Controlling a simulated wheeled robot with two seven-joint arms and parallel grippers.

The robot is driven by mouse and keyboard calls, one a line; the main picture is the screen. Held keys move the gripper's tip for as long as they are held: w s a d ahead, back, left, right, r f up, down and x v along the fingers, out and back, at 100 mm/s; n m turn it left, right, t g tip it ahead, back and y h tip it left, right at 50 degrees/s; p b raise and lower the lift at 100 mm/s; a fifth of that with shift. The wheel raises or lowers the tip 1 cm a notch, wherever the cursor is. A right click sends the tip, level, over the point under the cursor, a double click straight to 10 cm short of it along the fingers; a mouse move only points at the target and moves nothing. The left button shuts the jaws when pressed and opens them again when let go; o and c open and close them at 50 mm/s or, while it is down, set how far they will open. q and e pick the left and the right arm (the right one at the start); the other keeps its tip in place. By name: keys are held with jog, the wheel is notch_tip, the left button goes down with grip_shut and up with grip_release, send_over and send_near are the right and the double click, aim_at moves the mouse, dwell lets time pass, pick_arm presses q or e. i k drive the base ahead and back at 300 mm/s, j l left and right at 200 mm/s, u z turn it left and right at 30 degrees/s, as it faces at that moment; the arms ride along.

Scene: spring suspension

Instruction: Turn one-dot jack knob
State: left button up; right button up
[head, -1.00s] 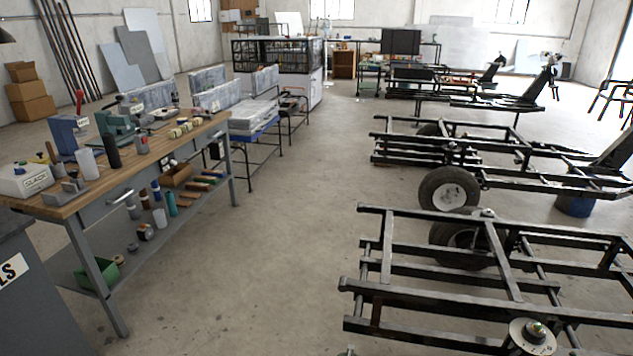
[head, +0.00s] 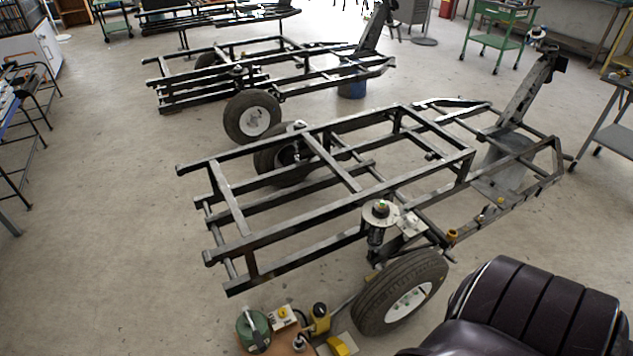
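A black trailer frame (head: 290,225) fills the middle of the head view. A spring strut with a pale round disc (head: 381,212) on top stands at its near side, above a black tyre with a white rim (head: 408,303). At the bottom edge are a yellow jack-like body (head: 320,318) and a small pale box with a yellow knob (head: 283,313). I cannot make out a single dot on any knob; the parts are too small. Neither of my grippers is in view.
A green round-topped object (head: 253,330) stands beside the box. A dark padded seat (head: 540,310) takes up the bottom right. A second trailer frame (head: 270,68) stands behind, and a green cart (head: 497,35) is at the back.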

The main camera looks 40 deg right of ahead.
aim_at(319, 310)
jog(key=i+j+z, duration=0.15)
jog(key=z, duration=0.3)
jog(key=i+j+z, duration=0.1)
jog(key=z, duration=0.35)
jog(key=j+z, duration=0.25)
jog(key=z, duration=0.8)
jog(key=i+j, duration=0.05)
